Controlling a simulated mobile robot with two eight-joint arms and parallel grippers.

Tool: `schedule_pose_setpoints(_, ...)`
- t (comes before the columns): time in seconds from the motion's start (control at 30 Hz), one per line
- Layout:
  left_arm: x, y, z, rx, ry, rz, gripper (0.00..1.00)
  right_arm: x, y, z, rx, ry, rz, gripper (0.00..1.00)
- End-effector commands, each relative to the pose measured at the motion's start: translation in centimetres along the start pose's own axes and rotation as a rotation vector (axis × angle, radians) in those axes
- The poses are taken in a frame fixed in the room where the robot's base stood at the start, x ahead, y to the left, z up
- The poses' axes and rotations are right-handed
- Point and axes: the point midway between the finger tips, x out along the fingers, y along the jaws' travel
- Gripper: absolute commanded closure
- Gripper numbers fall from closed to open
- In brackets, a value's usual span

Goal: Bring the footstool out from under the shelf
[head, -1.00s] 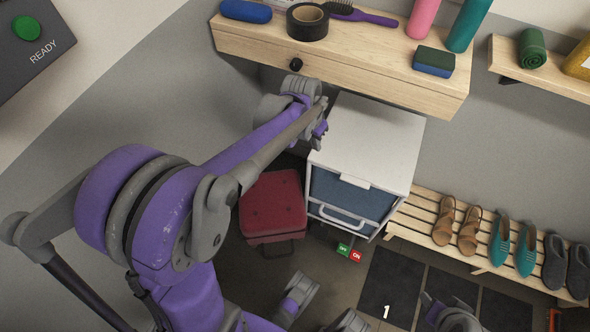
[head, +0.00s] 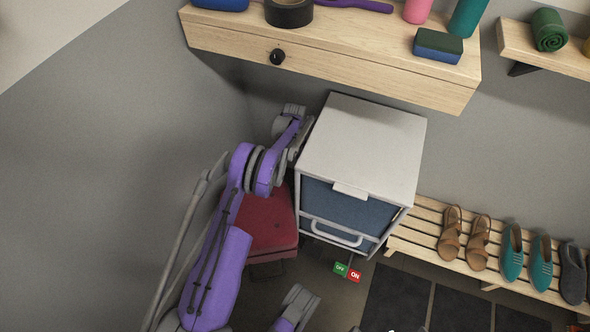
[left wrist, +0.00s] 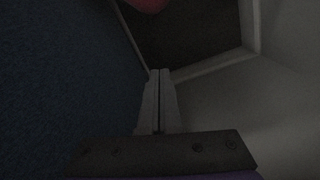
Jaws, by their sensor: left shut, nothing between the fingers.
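The footstool (head: 268,228), with a dark red cushion top, stands on the floor at the left of the white and blue cabinet (head: 365,142). My left arm crosses in front of it and hides its left and rear parts. My left wrist is raised beside the cabinet's left edge, below the shelf (head: 340,56); its fingers do not show clearly in the head view. In the left wrist view my left gripper (left wrist: 158,74) is shut and empty. A red patch, possibly the footstool, shows at the top edge there, apart from the fingertips.
A slatted rack (head: 428,222) with shoes runs right from the cabinet. Dark floor tiles (head: 398,297) lie in front. The grey wall is close on the left.

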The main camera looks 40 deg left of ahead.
Motion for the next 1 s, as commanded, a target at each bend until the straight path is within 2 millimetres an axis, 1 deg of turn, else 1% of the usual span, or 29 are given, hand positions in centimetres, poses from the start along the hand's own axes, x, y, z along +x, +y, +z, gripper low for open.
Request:
schedule_pose_setpoints(0.17,2.2,0.0,0.0,0.0,-0.001,0.0,1.0,0.6,0.0,0.1,0.0,-0.001,0.0,0.5)
schedule_pose_setpoints(0.4,7.1,0.1,-0.1,0.001,0.0,0.0,1.0,1.7,0.0,0.3,0.0,-0.002,0.0,0.5)
schedule_pose_setpoints(0.57,9.9,0.1,0.0,0.001,0.0,0.001,1.0,2.3,0.0,0.5,0.0,-0.002,0.0,0.5)
schedule_pose_setpoints(0.8,9.8,0.0,2.8,-0.002,0.0,0.0,1.0,2.5,0.0,0.5,0.0,-0.001,0.0,0.5)
schedule_pose_setpoints(1.0,9.8,0.1,3.9,0.0,0.0,0.001,1.0,2.6,0.0,0.5,0.0,-0.001,0.0,0.5)
